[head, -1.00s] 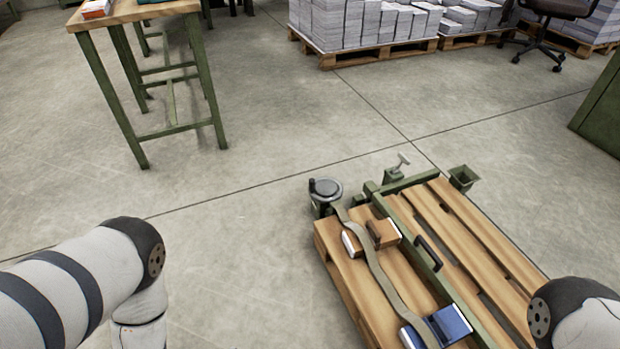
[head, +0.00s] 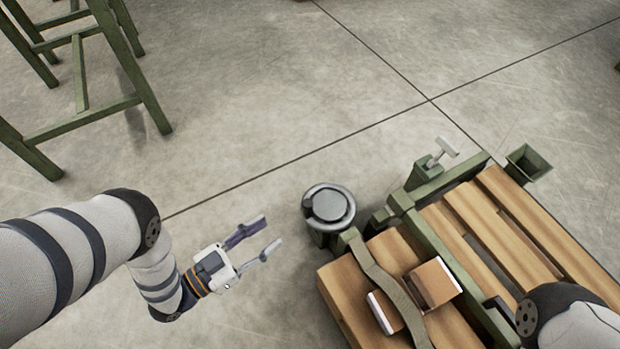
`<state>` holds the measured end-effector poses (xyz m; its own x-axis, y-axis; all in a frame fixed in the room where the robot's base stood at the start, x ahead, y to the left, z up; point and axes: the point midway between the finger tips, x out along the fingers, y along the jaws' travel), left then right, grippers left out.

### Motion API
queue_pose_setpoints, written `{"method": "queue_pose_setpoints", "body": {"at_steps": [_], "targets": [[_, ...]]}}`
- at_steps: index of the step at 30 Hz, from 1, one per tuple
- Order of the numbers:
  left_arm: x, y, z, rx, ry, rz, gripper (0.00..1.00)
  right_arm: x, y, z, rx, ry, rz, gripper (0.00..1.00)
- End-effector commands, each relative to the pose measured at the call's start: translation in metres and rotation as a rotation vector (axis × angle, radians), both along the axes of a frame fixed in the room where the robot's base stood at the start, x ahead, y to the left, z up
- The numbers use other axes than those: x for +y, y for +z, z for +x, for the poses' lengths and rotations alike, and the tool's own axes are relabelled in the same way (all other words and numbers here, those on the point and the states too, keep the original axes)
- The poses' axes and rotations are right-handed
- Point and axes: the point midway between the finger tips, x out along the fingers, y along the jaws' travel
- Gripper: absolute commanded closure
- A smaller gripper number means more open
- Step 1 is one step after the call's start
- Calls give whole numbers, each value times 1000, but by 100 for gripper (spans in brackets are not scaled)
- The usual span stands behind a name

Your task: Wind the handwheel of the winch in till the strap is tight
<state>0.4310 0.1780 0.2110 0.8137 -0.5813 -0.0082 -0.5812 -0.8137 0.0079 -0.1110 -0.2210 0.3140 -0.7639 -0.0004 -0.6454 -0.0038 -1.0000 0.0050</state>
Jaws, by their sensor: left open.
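The winch handwheel (head: 329,205) is a dark round disc with a grey rim at the back left corner of the wooden pallet bench. An olive strap (head: 371,268) runs from beside it, curving across the wood toward the front. The strap looks slack and bowed. A wooden block with white edges (head: 436,283) lies at the strap, with another white-edged piece (head: 386,313) on its left side. My left gripper (head: 263,239) is open and empty, to the left of the handwheel and apart from it. My right gripper is out of view; only part of my right arm shows.
A green metal frame (head: 436,239) with a T-handled screw (head: 445,149) crosses the slatted pallet (head: 520,218). A small green open bin (head: 527,164) is at its far corner. A green-legged table (head: 80,120) stands at the upper left. The floor between is clear.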

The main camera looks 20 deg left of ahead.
Motion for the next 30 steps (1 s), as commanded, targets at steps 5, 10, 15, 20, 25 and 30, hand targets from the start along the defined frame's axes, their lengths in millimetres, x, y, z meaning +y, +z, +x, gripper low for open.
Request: {"method": "queue_pose_setpoints", "body": {"at_steps": [5, 10, 15, 20, 25, 30], "targets": [[-11, 0, 15, -12, -5, -5, 60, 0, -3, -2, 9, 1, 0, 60], [-37, -1, 50, -11, -6, -5, 60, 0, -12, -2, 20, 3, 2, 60], [-59, -1, 81, -9, -5, -4, 60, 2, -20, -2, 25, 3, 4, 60], [-69, -1, 96, -8, -4, -2, 60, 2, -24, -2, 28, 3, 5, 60], [-71, 1, 99, -8, -3, -3, 60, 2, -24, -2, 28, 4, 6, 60], [-71, 1, 99, -7, -3, -2, 71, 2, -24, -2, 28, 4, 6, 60]]}}
